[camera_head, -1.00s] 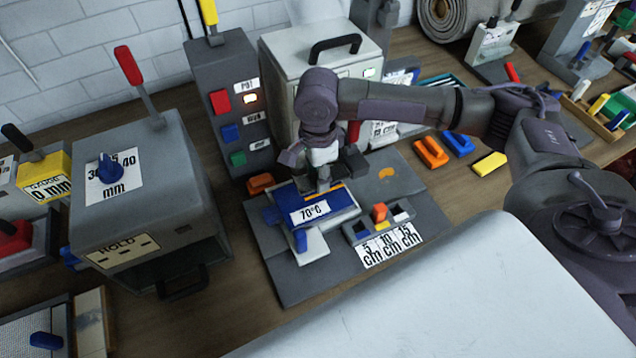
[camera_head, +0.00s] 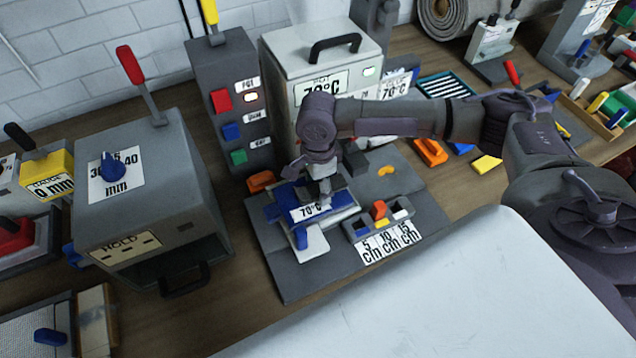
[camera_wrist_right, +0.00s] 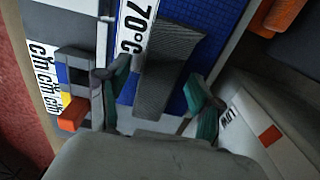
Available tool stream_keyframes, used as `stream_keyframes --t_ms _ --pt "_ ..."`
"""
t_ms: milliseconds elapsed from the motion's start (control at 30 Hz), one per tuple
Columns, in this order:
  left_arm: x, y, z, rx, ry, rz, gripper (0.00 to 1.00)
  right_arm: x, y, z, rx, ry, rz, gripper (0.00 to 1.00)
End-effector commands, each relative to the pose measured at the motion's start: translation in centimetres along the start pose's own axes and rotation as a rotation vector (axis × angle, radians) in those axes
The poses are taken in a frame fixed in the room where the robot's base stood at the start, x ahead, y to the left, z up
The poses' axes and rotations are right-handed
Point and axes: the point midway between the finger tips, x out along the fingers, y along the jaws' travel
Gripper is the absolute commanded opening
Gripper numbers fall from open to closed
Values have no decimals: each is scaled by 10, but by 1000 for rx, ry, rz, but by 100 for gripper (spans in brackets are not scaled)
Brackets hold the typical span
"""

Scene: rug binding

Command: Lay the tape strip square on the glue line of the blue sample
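The blue sample (camera_head: 284,197), with a white 70°C label (camera_head: 309,212), lies on the grey board (camera_head: 283,280); the sample fills the top of the right wrist view (camera_wrist_right: 212,14). My right gripper (camera_head: 325,195) is low over it. In the wrist view its two teal-padded fingers (camera_wrist_right: 158,98) stand apart on either side of a grey woven strip (camera_wrist_right: 168,60), with gaps visible between pads and strip. The strip appears to lie on the sample, beside the label. No glue line shows; the strip or gripper may hide it. My left gripper is not in view.
A block with an orange slider (camera_head: 379,210) and cm labels (camera_head: 390,242) stands close to the right of the sample. The 70°C pot (camera_head: 318,60) and button column (camera_head: 222,80) stand behind. A grey press (camera_head: 150,190) is at left.

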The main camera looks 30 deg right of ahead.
Motion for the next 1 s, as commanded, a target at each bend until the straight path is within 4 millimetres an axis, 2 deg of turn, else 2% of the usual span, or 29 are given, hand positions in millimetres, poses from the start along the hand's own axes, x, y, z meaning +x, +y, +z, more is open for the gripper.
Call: stream_keyframes --t_ms 267,367,800,1000 --pt "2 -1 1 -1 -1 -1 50 -2 0 0 0 0 -1 66" --pt "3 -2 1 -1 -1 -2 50 -13 -1 0 1 -2 -2 66" --pt "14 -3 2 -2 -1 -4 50 -100 -1 0 0 0 -3 66" --pt "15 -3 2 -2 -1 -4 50 -120 0 0 1 0 -1 66"
